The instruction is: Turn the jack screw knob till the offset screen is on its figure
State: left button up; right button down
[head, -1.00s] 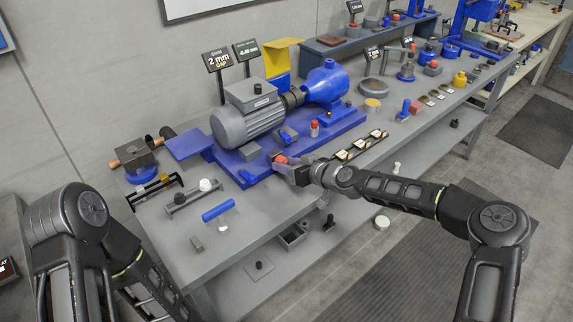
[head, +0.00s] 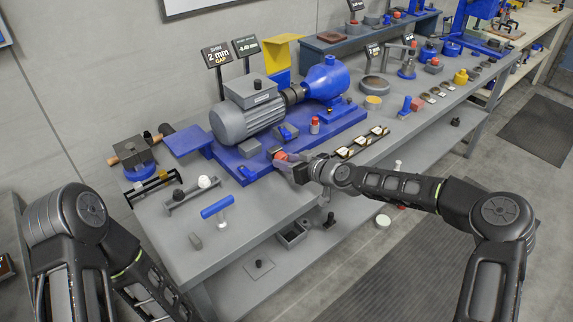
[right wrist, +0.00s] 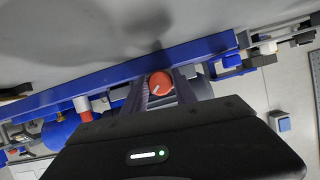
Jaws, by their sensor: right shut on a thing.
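The jack screw knob (head: 280,156) is a red-orange cap at the front edge of the blue motor base (head: 232,162). My right gripper (head: 287,161) is shut around it. In the right wrist view the round knob (right wrist: 160,83) sits between my two fingers (right wrist: 165,95), and a pale pointer line shows on its face. My left gripper is out of view.
The grey motor (head: 245,115) and blue pump (head: 326,80) stand on the base behind my right gripper. A tray of shims (head: 361,143) lies right of the gripper. The bench's front edge is near.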

jog(key=n+h+b, duration=0.1)
jog(key=b, duration=0.2)
jog(key=n+t+h+b, duration=0.1)
jog(key=n+b, duration=0.1)
jog(key=b, duration=0.2)
jog(key=shift+a+f+b, duration=0.1)
jog(key=shift+f+b, duration=0.1)
jog(key=shift+b, duration=0.1)
jog(key=shift+s+r+n+t+b, duration=0.15)
jog(key=shift+n+t+b, duration=0.3)
jog(key=shift+b, duration=0.35)
jog(key=c, duration=1)
grip_release()
jog(key=shift+b+v, duration=0.55)
jog(key=shift+v, duration=3.35)
jog(key=shift+r, duration=0.15)
